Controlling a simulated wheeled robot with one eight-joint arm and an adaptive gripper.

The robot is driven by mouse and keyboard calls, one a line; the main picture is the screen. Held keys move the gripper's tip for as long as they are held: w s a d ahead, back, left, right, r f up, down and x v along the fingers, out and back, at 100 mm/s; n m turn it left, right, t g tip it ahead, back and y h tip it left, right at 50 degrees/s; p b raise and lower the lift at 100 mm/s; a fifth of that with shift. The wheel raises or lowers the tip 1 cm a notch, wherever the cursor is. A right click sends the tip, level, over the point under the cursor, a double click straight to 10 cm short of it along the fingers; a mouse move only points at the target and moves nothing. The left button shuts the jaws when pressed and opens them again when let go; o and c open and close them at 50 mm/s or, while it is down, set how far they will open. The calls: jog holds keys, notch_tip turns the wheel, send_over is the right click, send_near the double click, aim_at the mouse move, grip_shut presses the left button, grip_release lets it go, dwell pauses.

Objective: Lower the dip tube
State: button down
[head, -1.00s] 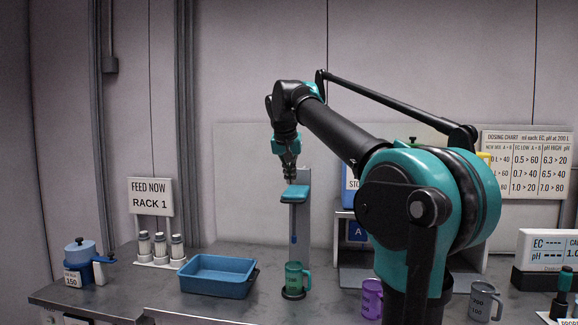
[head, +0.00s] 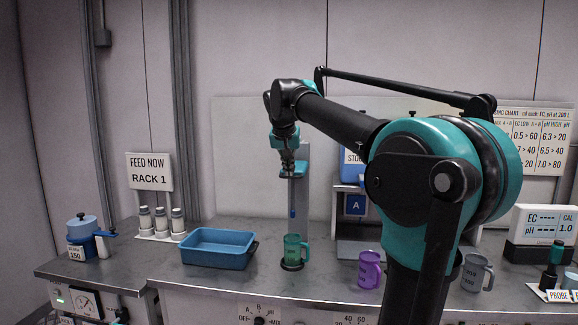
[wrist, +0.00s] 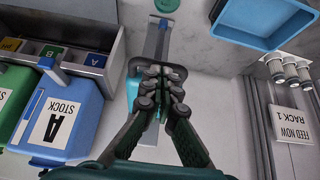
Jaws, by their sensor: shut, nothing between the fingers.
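A dosing stand with a grey upright column (head: 300,208) and a teal head (head: 296,174) stands on the counter. A green cup (head: 294,248) sits upright on the round black foot of the stand, below the head. My gripper (head: 288,168) is shut and empty, pointing down at the top of the teal head; whether it touches cannot be told. In the wrist view the closed fingers (wrist: 165,78) cover part of the teal head (wrist: 133,92), with the column (wrist: 157,42) beyond. I cannot make out a separate dip tube under the head.
A blue tray (head: 217,248) is left of the stand, a purple mug (head: 370,269) right of it, and a grey mug (head: 476,272) farther right. Stock bottles, including blue A (wrist: 68,118), stand in a rack beside it.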

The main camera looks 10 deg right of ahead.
notch_tip(320, 180, down, 16)
dwell(0.3)
jog(key=shift+r, duration=0.1)
jog(key=w+r+v, duration=0.1)
jog(key=w+v, duration=0.1)
jog(key=v, duration=1)
jog(key=shift+d+r, duration=0.3)
jog(key=shift+r, duration=0.2)
jog(key=shift+s, duration=0.1)
